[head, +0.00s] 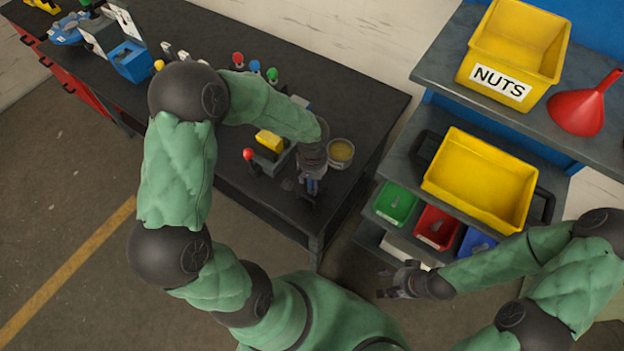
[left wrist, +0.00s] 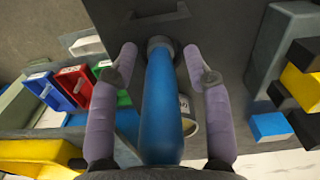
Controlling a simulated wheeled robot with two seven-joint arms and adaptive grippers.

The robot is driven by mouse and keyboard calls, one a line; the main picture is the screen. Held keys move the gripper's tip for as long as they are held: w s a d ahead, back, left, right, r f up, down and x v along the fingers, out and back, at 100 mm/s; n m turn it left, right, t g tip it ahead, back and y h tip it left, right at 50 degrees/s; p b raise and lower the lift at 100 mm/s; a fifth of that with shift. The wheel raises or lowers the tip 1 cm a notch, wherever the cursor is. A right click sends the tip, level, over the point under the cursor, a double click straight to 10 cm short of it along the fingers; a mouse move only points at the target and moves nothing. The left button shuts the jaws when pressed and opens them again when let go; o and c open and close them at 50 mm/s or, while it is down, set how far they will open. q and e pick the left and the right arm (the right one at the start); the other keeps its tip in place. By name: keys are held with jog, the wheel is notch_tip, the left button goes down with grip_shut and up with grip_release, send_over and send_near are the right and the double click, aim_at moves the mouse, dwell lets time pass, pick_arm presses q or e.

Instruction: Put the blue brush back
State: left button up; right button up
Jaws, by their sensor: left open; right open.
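The blue brush (left wrist: 163,105) shows in the left wrist view as a long blue handle. It lies between the two fingers of my left gripper (left wrist: 158,75), which are apart with a gap on each side. The handle's far end meets a dark round collar (left wrist: 160,43); I cannot tell whether this is part of the brush or a holder. In the head view my left gripper (head: 310,190) is over the bench's front right corner, with a bit of blue showing at it. My right gripper (head: 397,283) is open and empty, low in front of the shelf rack.
A round tin (head: 341,153) stands on the dark bench (head: 370,105) beside my left gripper. A fixture with a yellow block (head: 269,141) and a red knob (head: 249,154) is to its left. The rack at right holds yellow bins (head: 480,180), small coloured bins (head: 437,227) and a red funnel (head: 586,105).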

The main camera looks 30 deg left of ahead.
pick_arm(q)
jog(key=shift+r, duration=0.15)
notch_tip(320, 180, up, 12)
jog(key=shift+p, duration=1.1)
